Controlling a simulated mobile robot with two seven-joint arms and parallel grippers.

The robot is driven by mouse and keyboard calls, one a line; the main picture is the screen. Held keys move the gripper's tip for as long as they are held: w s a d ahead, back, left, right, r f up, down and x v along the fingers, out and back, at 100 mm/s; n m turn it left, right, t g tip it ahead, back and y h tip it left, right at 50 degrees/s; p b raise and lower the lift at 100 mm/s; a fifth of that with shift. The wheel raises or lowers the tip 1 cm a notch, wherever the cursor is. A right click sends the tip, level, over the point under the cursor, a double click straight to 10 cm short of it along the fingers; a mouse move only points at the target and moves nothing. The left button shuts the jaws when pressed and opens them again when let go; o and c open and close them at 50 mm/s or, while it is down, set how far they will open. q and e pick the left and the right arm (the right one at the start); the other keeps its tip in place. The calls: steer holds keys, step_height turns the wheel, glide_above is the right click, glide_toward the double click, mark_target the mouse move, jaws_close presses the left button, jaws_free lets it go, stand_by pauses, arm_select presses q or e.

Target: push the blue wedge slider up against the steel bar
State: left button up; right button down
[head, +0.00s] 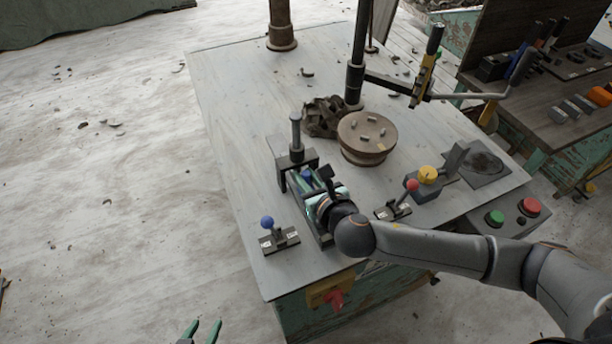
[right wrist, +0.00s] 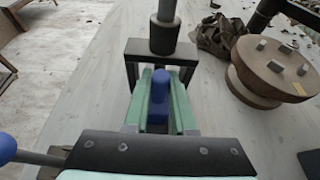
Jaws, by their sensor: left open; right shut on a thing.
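The blue wedge slider (right wrist: 157,100) stands between the two green fingers of my right gripper (right wrist: 160,108), which is shut on it. In the head view only a bit of blue (head: 307,175) shows, with my right gripper (head: 305,183) over it. The steel bar (right wrist: 160,47) looks to be the dark crosspiece of a frame with a thick post above, just beyond the slider; it shows in the head view (head: 297,160). I cannot tell whether slider and bar touch. My left gripper (head: 201,333) is open and empty at the bottom edge, away from the table.
A blue-knobbed lever (head: 267,223) stands at the left, a red-knobbed lever (head: 412,186) at the right. A round wooden wheel (head: 367,136) with clay bits and a dark lump (head: 325,117) are behind. The table's left part (head: 235,130) is clear.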

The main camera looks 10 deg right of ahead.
stand_by(0.8)
steer(key=shift+s+d+p, duration=0.1)
steer(key=shift+s+p, duration=0.1)
steer(key=shift+p, duration=0.15)
steer(key=s+p, duration=0.2)
steer(key=s, duration=0.1)
steer(key=s+d+p, duration=0.1)
steer(key=s, duration=0.1)
steer(key=shift+r, duration=0.15)
arm_select(q)
steer(key=r, duration=0.2)
steer(key=s+r, duration=0.1)
steer(key=r, duration=0.1)
steer(key=shift+s+d, duration=0.1)
steer(key=shift+s, duration=0.05)
arm_select(e)
steer(key=shift+a+f, duration=0.1)
steer(key=shift+f, duration=0.15)
steer(key=c, duration=1)
jaws_free()
steer(key=shift+r, duration=0.1)
